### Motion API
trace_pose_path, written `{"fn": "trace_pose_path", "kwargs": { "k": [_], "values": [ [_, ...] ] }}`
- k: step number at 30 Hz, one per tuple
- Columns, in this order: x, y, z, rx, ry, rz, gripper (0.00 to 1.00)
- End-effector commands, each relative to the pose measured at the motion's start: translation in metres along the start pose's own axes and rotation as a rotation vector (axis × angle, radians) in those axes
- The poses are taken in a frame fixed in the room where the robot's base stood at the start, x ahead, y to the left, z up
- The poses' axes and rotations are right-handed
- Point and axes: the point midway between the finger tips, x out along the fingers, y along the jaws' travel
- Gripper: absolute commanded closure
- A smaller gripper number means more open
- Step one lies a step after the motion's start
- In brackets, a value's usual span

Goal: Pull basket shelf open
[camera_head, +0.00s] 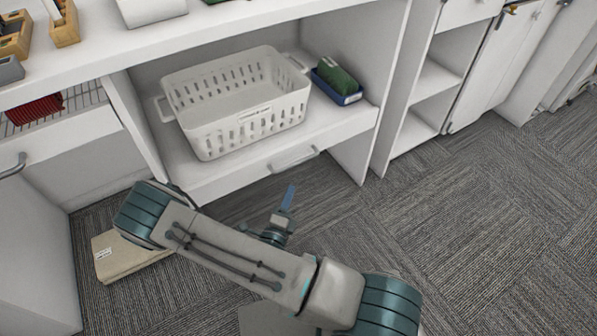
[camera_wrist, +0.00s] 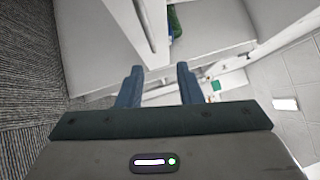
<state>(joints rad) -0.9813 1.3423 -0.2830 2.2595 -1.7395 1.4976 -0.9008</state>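The basket shelf (camera_head: 340,128) is a white shelf in the cabinet with a grey bar handle (camera_head: 294,159) on its front edge. A white slotted basket (camera_head: 235,100) with a label stands on it. My gripper (camera_head: 288,200) is below and in front of the handle, apart from it. In the wrist view, my gripper (camera_wrist: 160,80) has its two blue fingers spread with nothing between them. My arm crosses the lower middle of the head view.
A blue tray (camera_head: 337,90) with a green item stands right of the basket. Open cubbies (camera_head: 437,80) are at right. The carpet (camera_head: 480,220) right of my arm is clear.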

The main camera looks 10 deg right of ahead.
Motion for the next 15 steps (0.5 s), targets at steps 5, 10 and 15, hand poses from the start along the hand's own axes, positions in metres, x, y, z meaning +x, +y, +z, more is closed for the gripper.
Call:
{"fn": "trace_pose_path", "kwargs": {
  "k": [5,10,15],
  "values": [
    [-0.001,0.017,0.002,-0.048,-0.054,0.010,0.67],
    [0.021,0.018,0.003,-0.047,-0.053,0.008,0.67],
    [0.058,0.019,0.004,-0.044,-0.051,0.008,0.67]
  ]
}}
